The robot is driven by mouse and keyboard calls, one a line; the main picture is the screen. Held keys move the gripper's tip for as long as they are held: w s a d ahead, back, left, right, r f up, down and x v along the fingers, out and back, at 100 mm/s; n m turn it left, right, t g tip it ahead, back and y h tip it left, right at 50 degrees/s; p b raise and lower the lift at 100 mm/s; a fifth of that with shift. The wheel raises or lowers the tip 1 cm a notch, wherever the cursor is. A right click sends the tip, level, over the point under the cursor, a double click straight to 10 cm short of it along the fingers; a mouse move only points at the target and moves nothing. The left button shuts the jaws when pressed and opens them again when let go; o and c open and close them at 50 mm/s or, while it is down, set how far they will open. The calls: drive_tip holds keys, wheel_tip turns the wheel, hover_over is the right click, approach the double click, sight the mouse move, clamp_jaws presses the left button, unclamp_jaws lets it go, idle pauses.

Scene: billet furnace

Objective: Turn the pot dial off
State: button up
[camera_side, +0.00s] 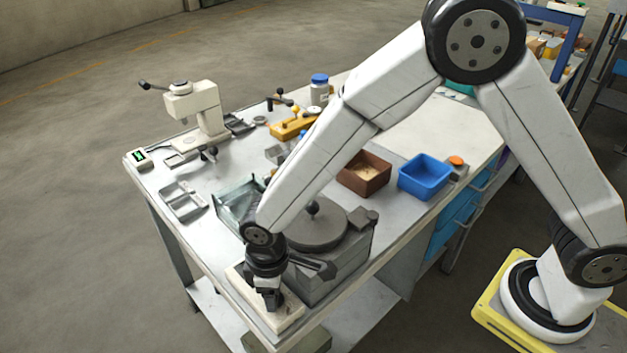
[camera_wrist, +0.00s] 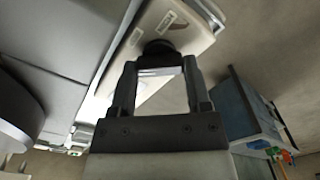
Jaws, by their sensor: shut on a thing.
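My gripper (camera_side: 269,297) points down over a cream control box (camera_side: 293,311) at the front corner of the bench. In the wrist view my gripper (camera_wrist: 160,75) has its two fingers on either side of a black dial (camera_wrist: 158,47) on the cream box and is shut on it. The dial's pointer and marks cannot be read. The gripper hides most of the dial in the side view. The grey pot furnace (camera_side: 335,262) stands just behind and right of the box, with a round lid (camera_side: 318,233) on top.
A glass-walled box (camera_side: 234,208) and a grey tray (camera_side: 183,203) lie left of the furnace. A brown box (camera_side: 364,178) and a blue bin (camera_side: 425,176) stand behind it. A white press (camera_side: 200,108) stands at the far left. The bench edge is close to the control box.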

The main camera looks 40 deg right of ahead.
drive_tip(key=shift+n, duration=1.6)
drive_tip(key=o, duration=1)
drive_tip(key=shift+r, duration=0.1)
drive_tip(key=shift+r, duration=3.85)
